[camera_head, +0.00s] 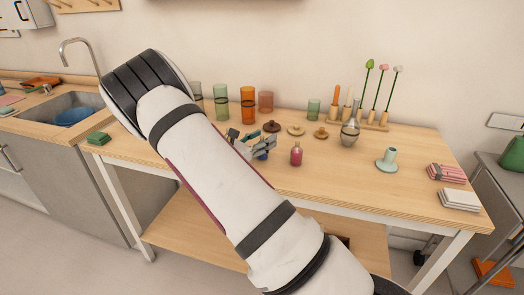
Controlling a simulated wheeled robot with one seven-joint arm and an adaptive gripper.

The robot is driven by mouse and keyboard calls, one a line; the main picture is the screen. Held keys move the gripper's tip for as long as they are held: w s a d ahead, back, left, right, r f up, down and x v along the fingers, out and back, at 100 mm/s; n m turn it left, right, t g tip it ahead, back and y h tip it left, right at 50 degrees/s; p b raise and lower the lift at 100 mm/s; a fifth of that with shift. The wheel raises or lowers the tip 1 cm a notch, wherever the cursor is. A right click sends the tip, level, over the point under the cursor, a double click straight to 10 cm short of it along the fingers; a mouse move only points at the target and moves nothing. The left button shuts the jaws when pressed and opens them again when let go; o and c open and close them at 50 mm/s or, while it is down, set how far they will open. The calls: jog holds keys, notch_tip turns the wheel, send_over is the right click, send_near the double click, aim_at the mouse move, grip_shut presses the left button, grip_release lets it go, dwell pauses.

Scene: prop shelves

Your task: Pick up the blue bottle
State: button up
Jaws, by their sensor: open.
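My gripper (252,142) is over the wooden table, just beyond the edge of my arm, with its fingers apart. A small blue object (262,155), likely the blue bottle, shows at the fingers; most of it is hidden by my gripper and arm. I cannot tell whether the fingers touch it. A small pink-red bottle (296,156) stands upright to the right of my gripper, apart from it.
Green and orange glasses (248,106), round brown lids (296,130), a silver vessel (349,135) and a rack with flowers (372,124) stand behind. A pale green candle holder (387,160) and folded cloths (459,199) are at right.

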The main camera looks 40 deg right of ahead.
grip_shut()
dwell(0.4)
jog(key=shift+r, duration=0.3)
jog(key=r, duration=0.3)
jog(key=shift+a+r, duration=0.1)
jog(key=shift+a, duration=0.1)
jog(key=s+a+r+p, duration=0.1)
jog(key=s+a, duration=0.7)
jog(key=a, duration=0.5)
jog(key=shift+s+a+r, duration=0.15)
